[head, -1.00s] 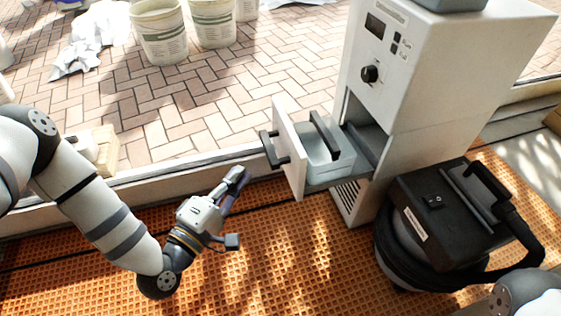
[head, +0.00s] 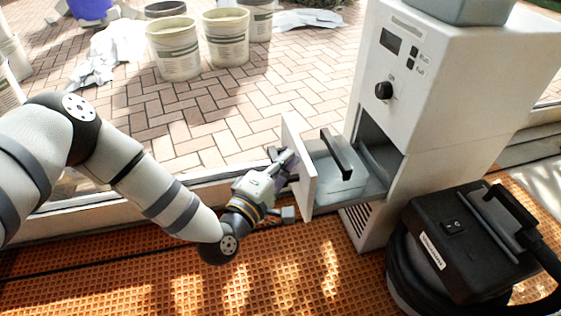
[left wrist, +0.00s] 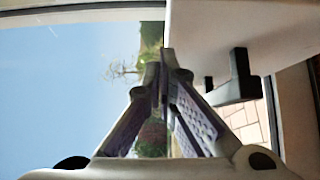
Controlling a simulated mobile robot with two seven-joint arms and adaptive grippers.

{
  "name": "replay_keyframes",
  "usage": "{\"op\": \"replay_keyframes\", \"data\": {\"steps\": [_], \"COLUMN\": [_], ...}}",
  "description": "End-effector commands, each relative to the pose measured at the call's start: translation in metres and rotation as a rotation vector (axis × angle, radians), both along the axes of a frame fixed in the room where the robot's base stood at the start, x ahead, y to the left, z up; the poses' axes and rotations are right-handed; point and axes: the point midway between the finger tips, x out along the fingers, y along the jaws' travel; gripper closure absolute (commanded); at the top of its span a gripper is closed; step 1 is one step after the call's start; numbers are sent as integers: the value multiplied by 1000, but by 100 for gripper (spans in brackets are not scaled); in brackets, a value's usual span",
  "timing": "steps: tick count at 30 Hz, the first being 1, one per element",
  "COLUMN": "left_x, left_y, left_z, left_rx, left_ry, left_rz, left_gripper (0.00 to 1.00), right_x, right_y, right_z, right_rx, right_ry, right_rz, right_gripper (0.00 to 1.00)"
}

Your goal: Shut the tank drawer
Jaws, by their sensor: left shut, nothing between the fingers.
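The tank drawer (head: 300,165) stands pulled out of the tall white machine (head: 440,100). Its white front panel faces left, and a clear tank (head: 335,168) with a black handle (head: 336,154) sits in it. My left gripper (head: 286,160) is at the outer face of the drawer front, close to its black pull; I cannot tell whether it touches. In the left wrist view the fingers (left wrist: 165,70) are shut and empty, with the white panel (left wrist: 230,35) and the black pull (left wrist: 236,80) just to their right. My right gripper is not in view.
Several buckets (head: 174,48) and crumpled sheets (head: 105,50) lie on the paving behind. A low sill (head: 60,215) runs behind my left arm.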

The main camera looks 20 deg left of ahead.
Motion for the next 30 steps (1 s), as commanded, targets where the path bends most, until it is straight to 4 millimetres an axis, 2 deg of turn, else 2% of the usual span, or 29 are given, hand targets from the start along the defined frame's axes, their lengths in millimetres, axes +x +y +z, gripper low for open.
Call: {"op": "replay_keyframes", "data": {"steps": [7, 11, 24, 30], "left_x": [2, 11, 64, 84], "left_y": [-4, -17, -97, -126], "left_z": [-1, -2, -5, -4], "left_rx": [0, -2, -2, -3], "left_ry": [0, 0, 2, 2], "left_rz": [-1, -3, -3, -2], "left_gripper": [100, 100, 100, 100], "right_x": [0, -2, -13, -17], "right_y": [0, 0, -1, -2], "right_z": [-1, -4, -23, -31], "right_rx": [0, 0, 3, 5], "right_ry": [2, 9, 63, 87], "right_rz": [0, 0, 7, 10], "right_gripper": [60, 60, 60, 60]}}
